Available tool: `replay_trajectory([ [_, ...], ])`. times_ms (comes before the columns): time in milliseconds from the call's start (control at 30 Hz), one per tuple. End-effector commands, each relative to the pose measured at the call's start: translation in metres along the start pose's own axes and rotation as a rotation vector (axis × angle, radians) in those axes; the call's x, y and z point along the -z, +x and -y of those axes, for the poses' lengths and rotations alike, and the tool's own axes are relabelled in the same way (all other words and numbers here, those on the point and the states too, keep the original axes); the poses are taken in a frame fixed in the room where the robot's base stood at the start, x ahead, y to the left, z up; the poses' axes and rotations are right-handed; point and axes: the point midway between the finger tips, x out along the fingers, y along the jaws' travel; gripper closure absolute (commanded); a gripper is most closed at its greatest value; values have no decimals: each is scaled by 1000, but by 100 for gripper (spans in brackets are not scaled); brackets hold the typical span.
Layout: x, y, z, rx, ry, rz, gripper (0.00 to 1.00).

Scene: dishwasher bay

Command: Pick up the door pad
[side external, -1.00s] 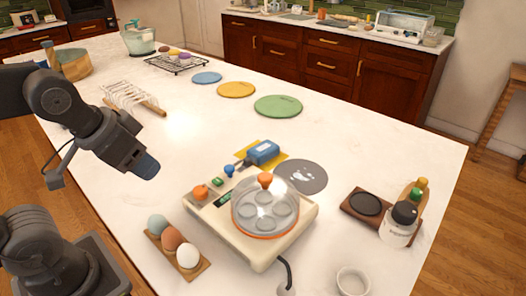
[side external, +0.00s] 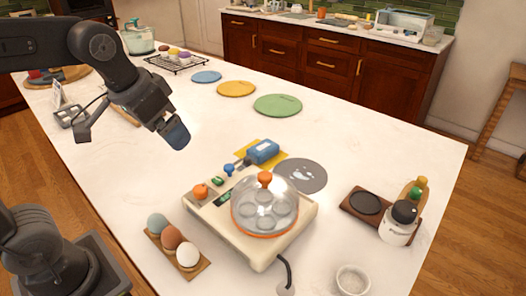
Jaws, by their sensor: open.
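Nothing in the side external view can be surely told as the door pad. A blue block (side external: 263,151) rests on a yellow sheet (side external: 281,164) behind the cream appliance. A flat grey disc (side external: 300,176) with a white mark lies just to its right. My gripper (side external: 177,136), with a bluish end, is open. It hangs above the white counter, left of the blue block and apart from it. Its fingers are small and hard to make out, and I see nothing held in it.
A cream appliance (side external: 222,215) with a clear dome (side external: 265,208) stands in front. Several eggs sit in a wooden holder (side external: 200,268) to its left. A white jar (side external: 398,226) stands at right, a small bowl (side external: 352,281) in front. Blue, yellow and green discs (side external: 278,105) lie farther back.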

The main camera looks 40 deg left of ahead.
Motion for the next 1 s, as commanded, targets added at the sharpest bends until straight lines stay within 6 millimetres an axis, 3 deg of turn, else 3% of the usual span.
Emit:
replay_trajectory([
  [100, 49, 7, 3, 1, 9, 66, 8],
  [267, 107, 27, 8, 0, 20, 144, 8],
  [500, 181, 84, 17, -6, 36, 263, 8],
  [633, 209, 124, 22, -11, 45, 323, 8],
  [800, 228, 166, 26, -17, 53, 380, 8],
  [1000, 234, 188, 29, -20, 57, 405, 8],
])
